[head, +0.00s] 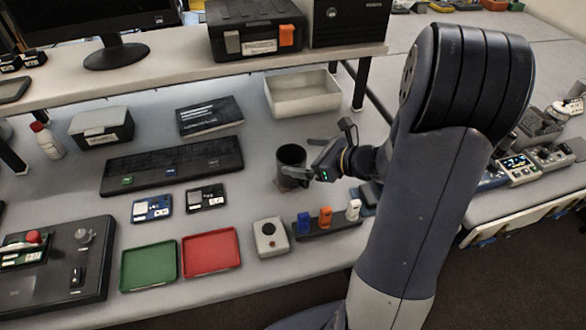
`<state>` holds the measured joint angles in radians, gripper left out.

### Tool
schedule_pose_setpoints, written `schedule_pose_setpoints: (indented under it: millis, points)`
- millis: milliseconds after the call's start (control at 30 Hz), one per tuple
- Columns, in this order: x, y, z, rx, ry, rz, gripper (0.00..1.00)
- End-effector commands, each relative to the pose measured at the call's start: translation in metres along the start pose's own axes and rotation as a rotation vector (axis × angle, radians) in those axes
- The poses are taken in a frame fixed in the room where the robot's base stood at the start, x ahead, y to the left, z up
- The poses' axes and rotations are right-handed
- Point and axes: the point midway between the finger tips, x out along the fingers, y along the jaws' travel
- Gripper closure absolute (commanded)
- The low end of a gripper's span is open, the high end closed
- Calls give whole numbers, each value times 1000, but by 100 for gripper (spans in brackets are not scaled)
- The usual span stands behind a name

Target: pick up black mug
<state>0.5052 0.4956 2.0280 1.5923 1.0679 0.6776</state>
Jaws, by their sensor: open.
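The black mug (291,157) stands upright on the workbench, right of the keyboard and below the white bin. A small brownish patch shows under its base. My gripper (297,160) comes in from the right at the mug. Its fingers are apart and look to be on either side of the mug, one by its upper right and one across its front. I cannot tell whether they touch it. The mug's right side is partly hidden by the gripper.
A rack with blue, orange and white pieces (325,221) and a grey button box (270,239) stand in front of the mug. Red (211,251) and green (148,266) trays lie front left. The black keyboard (173,166) is left; the white bin (303,93) is behind, near the shelf.

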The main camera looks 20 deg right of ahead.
Motion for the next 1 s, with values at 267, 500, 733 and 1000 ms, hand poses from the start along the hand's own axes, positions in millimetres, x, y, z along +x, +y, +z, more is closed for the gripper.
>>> schedule_pose_setpoints:
  millis: [267,500,733,1000]
  points:
    - [35,2,-3,0,1,3,4]
    - [38,1,-4,0,0,0,4]
    - [38,1,-4,0,1,0,18]
    - [38,1,-4,0,1,0,40]
